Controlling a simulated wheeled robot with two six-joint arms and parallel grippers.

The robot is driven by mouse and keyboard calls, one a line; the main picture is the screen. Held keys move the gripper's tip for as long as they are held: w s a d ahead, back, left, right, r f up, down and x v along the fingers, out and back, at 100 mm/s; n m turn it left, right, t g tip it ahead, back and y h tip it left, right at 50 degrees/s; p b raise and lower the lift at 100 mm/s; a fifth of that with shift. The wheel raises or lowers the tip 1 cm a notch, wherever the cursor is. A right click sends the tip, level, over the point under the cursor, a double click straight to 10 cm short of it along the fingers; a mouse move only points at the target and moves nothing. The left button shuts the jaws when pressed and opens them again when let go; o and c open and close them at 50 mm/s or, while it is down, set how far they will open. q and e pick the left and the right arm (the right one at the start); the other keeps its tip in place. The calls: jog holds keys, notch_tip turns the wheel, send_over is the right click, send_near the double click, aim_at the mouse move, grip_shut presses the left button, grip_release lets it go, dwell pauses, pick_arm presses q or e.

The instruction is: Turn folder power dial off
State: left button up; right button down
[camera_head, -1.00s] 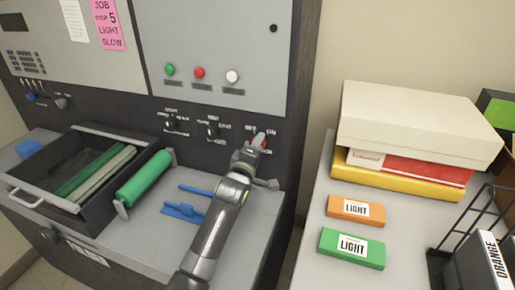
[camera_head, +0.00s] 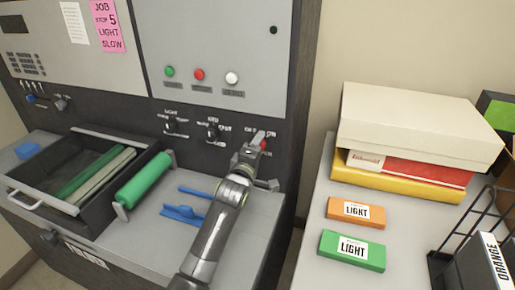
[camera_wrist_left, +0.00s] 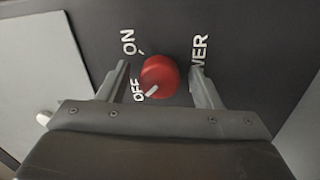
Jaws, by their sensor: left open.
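The red power dial (camera_wrist_left: 160,75) sits on the dark panel between the fingers of my open left gripper (camera_wrist_left: 162,86) in the left wrist view. Its white pointer mark is at the lower left, toward the word OFF. The word ON is at the upper left, and part of the word POWER is on the right. Gaps show between the dial and both fingers. In the head view my left gripper (camera_head: 257,142) is at the panel's right part, and the red dial (camera_head: 264,145) is partly hidden by it. My right gripper is not in view.
Two black dials (camera_head: 170,125) are left of the power dial. Green, red and white buttons (camera_head: 199,74) are above. A green roller (camera_head: 145,180) and open tray (camera_head: 35,192) are at left. A side table with boxes (camera_head: 420,120) stands at right.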

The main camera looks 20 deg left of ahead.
pick_arm(q)
jog(key=shift+s, duration=0.1)
jog(key=s+b, duration=0.3)
jog(key=s, duration=1.4)
jog(key=shift+a+f, duration=0.3)
jog(key=shift+f, duration=0.05)
jog(key=shift+s, duration=0.1)
